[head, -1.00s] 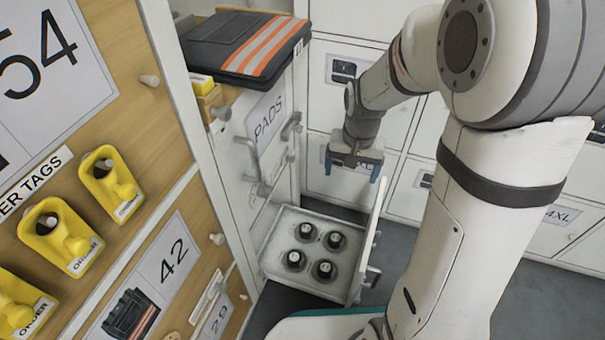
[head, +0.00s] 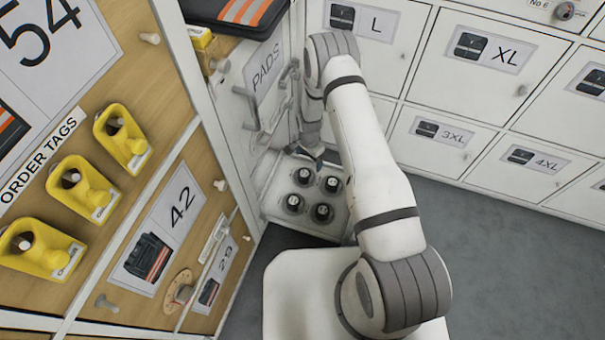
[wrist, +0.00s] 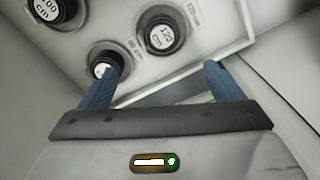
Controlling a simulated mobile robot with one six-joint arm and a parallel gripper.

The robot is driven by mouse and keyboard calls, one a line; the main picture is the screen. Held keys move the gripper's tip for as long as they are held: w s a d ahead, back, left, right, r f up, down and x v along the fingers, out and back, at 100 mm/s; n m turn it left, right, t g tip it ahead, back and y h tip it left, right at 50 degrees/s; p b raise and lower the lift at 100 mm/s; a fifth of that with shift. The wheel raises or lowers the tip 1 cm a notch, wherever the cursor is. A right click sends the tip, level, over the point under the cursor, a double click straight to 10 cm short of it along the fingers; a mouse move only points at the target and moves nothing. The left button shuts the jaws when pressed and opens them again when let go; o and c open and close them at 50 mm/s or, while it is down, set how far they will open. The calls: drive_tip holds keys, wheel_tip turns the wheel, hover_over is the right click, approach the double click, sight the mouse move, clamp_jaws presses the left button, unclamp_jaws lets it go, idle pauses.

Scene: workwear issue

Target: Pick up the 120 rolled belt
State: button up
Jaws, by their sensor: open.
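The 120 rolled belt (wrist: 163,33) is a dark coil with a white "120 cm" face, seated upright in a pale open drawer (head: 308,193). In the wrist view it lies just beyond my gripper (wrist: 160,70), between the lines of the two blue fingers. My gripper is open and empty. Its left finger overlaps the edge of another rolled belt (wrist: 103,64), whose label is partly hidden. A "100 cm" belt (wrist: 55,8) is cut off at the top left. In the head view my gripper (head: 314,155) hangs over the drawer's far edge; belt labels are unreadable there.
The PADS cabinet (head: 266,70) with metal handles stands close left of my gripper. White lockers (head: 440,130) line the back. Yellow order tag holders (head: 85,188) are on the left wooden panel. Grey floor (head: 510,240) is clear at right.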

drive_tip(key=b, duration=0.1)
hover_over(305, 172)
drive_tip(key=f, duration=0.4)
drive_tip(key=shift+s+d+f, duration=0.15)
drive_tip(key=shift+s+d, duration=0.05)
drive_tip(key=shift+d, duration=0.2)
drive_tip(key=f+b, duration=0.2)
drive_tip(key=f, duration=0.1)
drive_tip(key=a+f+b, duration=0.1)
drive_tip(key=f, duration=0.1)
drive_tip(key=shift+w, duration=0.1)
drive_tip(key=c, duration=1.2)
drive_tip(key=shift+o, duration=0.2)
drive_tip(key=shift+r, duration=0.15)
